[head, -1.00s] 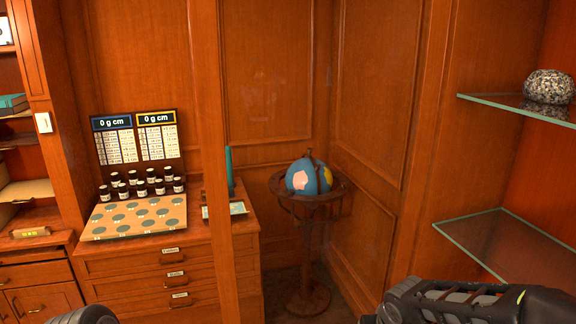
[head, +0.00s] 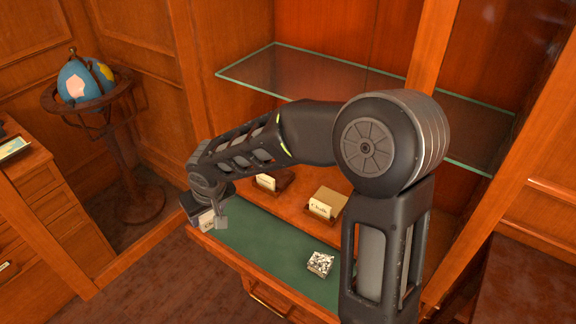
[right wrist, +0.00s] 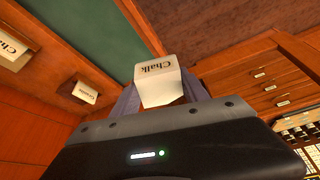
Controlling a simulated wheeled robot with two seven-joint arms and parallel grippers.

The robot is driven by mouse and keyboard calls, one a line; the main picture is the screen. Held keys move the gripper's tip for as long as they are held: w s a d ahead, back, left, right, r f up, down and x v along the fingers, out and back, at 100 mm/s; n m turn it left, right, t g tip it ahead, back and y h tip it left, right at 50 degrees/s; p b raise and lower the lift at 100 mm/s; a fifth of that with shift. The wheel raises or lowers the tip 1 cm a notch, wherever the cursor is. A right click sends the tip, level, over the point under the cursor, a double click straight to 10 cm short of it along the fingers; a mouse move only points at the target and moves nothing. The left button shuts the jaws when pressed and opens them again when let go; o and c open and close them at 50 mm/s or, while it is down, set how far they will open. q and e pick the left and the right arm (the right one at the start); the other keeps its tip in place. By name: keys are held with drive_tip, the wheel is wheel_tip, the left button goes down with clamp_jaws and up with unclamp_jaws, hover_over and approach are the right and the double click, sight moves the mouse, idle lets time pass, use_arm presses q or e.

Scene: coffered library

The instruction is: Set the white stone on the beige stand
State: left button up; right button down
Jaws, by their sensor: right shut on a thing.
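My right gripper (head: 214,214) hangs over the left end of the green mat, with my arm crossing the middle of the head view. It is shut on the white stone (head: 206,221), mostly hidden by the gripper there. In the right wrist view the white stone (right wrist: 160,85) is a pale block lettered "Chalk", between the fingers. The beige stand (head: 333,197), with a "Chalk" label on its front, is behind the mat to the right of the gripper, apart from it. Its label also shows at the left edge of the right wrist view. My left gripper is out of view.
A brown stand (head: 284,178) with a label is left of the beige one. A speckled stone (head: 320,263) lies on the green mat (head: 262,240). A glass shelf (head: 300,75) spans above the counter. A globe (head: 84,82) on a stand is at far left.

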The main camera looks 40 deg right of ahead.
drive_tip(key=shift+d+f+b, duration=0.2)
drive_tip(key=shift+f+b, duration=0.15)
drive_tip(key=s+d+f+m+g+h+b, duration=0.1)
drive_tip(key=s+d+f+m+h+b, duration=0.1)
drive_tip(key=s+d+m+b, duration=0.3)
drive_tip(key=s+d+f+m+g+h+b, duration=0.2)
drive_tip(key=s+d+f+m+b, duration=0.2)
drive_tip(key=s+d+m+b, duration=0.2)
drive_tip(key=shift+s+d+m+b, duration=0.3)
drive_tip(key=shift+d+m+b, duration=0.65)
drive_tip(key=shift+d+m, duration=1.7)
drive_tip(key=shift+d+f+n, duration=0.1)
drive_tip(key=shift+d+n, duration=0.5)
drive_tip(key=shift+n, duration=0.05)
drive_tip(key=w+d+p, duration=0.1)
drive_tip(key=d+p, duration=0.1)
drive_tip(key=d, duration=0.3)
drive_tip(key=w+d+p, duration=0.2)
drive_tip(key=d, duration=0.3)
drive_tip(key=w+d+p, duration=0.1)
drive_tip(key=d+p, duration=0.2)
drive_tip(key=d, duration=0.3)
drive_tip(key=shift+w, duration=0.25)
drive_tip(key=shift+d, duration=0.2)
